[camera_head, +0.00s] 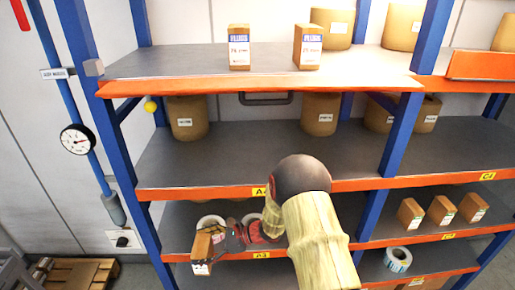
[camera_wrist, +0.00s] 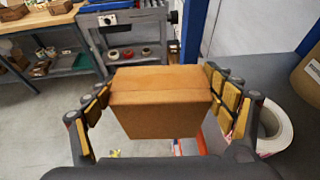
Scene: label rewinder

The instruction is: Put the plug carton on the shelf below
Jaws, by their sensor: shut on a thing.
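The plug carton (camera_head: 201,250), a brown box with a white label low on its front, is at the lower left of the head view. My gripper (camera_head: 222,236) is shut on it, at the front of the lower shelf (camera_head: 176,240) marked A3. In the wrist view the carton (camera_wrist: 160,98) sits between the padded fingers of my gripper (camera_wrist: 160,105), one on each side. The carton's underside is hidden, so I cannot tell whether it touches the shelf.
A white label roll (camera_wrist: 274,126) lies close right of my gripper. A blue post (camera_head: 122,170) stands left of it. Two cartons (camera_head: 239,48) (camera_head: 308,47) stand on the top shelf (camera_head: 185,62). The middle shelf (camera_head: 220,160) holds brown tubs at the back; its front is clear.

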